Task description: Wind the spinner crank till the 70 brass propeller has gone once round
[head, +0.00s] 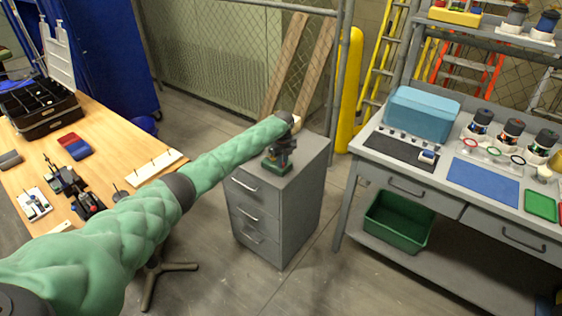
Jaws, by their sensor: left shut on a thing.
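The spinner (277,164), a small device with a green base and dark upper parts, stands on top of the grey drawer cabinet. My left arm, in a green quilted sleeve, reaches across from the lower left. My left gripper (290,122) is at the top of the spinner, shut on what seems to be its crank. The crank itself is mostly hidden by the gripper and too small to make out. A small pale piece shows just beside the gripper's end. I cannot make out the brass propeller or its angle. My right gripper is not in view.
The grey drawer cabinet (262,215) stands alone with floor around it. At left is a wooden table (110,130) with a black case and small parts. At right, a grey workbench (440,190) holds a blue box (420,114), mats and jars; a green bin (398,222) sits below.

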